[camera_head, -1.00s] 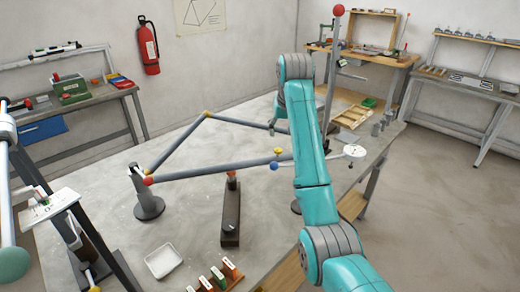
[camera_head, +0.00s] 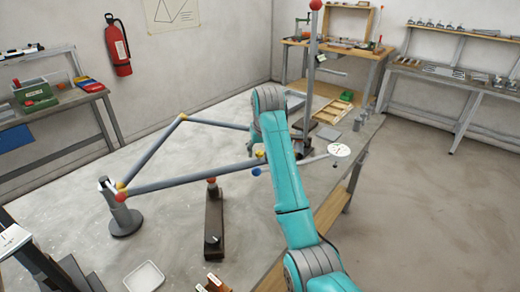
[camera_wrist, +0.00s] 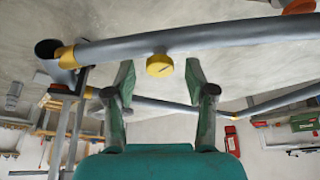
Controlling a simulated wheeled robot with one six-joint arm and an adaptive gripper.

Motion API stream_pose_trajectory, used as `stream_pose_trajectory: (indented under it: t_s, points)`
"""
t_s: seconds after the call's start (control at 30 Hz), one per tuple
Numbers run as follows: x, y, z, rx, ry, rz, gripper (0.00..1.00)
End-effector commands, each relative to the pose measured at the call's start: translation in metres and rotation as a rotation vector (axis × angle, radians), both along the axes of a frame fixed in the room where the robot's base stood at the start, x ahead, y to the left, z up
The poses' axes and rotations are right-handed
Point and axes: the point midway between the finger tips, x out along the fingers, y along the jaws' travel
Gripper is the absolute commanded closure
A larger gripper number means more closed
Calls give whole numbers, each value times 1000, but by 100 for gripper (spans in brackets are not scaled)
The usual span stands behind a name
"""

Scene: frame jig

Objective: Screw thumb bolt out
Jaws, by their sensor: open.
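The yellow round thumb bolt (camera_wrist: 160,66) sits on the underside of the grey tube (camera_wrist: 230,38) in the wrist view. My gripper (camera_wrist: 159,72) is open, with one green finger on each side of the bolt's line and a gap to each. I cannot tell how far its tips are from the bolt in depth. The tube (camera_head: 190,178) is part of a triangular frame.
A grey post (camera_head: 126,218) stands at the frame's left corner. A dark block with a red top (camera_head: 213,225) stands in front of the tube. A white tray (camera_head: 144,277) lies at the near edge. A tall red-topped post (camera_head: 311,80) rises behind my arm.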

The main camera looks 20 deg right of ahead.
Motion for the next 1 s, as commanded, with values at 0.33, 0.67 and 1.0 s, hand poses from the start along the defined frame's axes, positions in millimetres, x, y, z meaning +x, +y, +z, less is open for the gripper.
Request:
stream_pose_trajectory:
  t_s: [0.33, 0.67, 1.0]
  points:
    - [0, 0, 0, 0, 0, 0, 100]
    - [0, -1, 0, 0, 1, 57, 100]
    - [0, -4, 0, 1, 2, 306, 100]
